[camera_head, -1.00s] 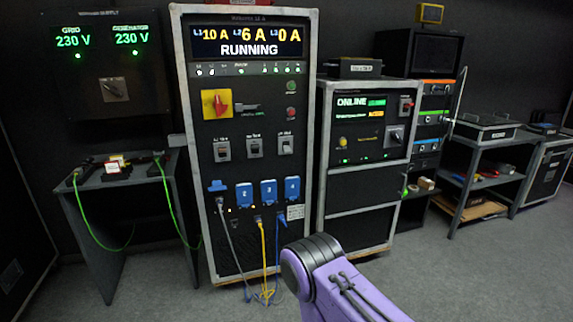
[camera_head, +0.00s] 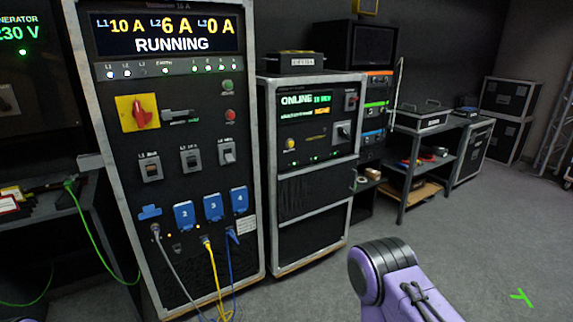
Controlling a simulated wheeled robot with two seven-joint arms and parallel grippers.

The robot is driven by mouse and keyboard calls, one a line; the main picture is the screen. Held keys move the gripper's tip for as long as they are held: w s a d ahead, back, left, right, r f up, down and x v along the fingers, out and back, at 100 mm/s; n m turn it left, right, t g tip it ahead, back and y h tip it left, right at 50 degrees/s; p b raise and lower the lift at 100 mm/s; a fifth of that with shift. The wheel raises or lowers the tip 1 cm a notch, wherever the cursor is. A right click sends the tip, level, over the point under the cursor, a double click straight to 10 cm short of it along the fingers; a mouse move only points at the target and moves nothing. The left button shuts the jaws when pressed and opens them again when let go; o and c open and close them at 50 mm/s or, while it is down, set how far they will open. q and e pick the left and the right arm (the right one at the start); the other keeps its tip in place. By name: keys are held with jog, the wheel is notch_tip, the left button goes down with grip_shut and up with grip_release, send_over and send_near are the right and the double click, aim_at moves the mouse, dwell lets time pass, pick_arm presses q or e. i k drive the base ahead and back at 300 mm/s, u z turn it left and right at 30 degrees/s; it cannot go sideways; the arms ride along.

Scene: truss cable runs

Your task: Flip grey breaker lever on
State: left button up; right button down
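The tall power cabinet (camera_head: 255,120) stands left of centre, and its display (camera_head: 165,32) reads L1 10 A, L2 6 A, L3 0 A and RUNNING. Three breakers sit in a row at mid height: left (camera_head: 151,168), middle (camera_head: 191,159) and right (camera_head: 228,153). The right one has a pale grey lever. The lever positions are too small to tell for sure. A red rotary switch on a yellow plate (camera_head: 139,113) is above them. A purple link of my arm shows at the bottom right. Neither gripper is in view.
Blue sockets, including one numbered 3 (camera_head: 213,207), sit below the breakers, with grey, yellow and blue cables (camera_head: 211,262) hanging in front. A shorter ONLINE cabinet (camera_head: 314,186) stands to the right. A side table (camera_head: 82,172) is at the left. The floor at the right is open.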

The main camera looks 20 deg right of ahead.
aim_at(229, 158)
jog(key=z, duration=0.25)
jog(key=i, duration=1.35)
jog(key=u, duration=0.6)
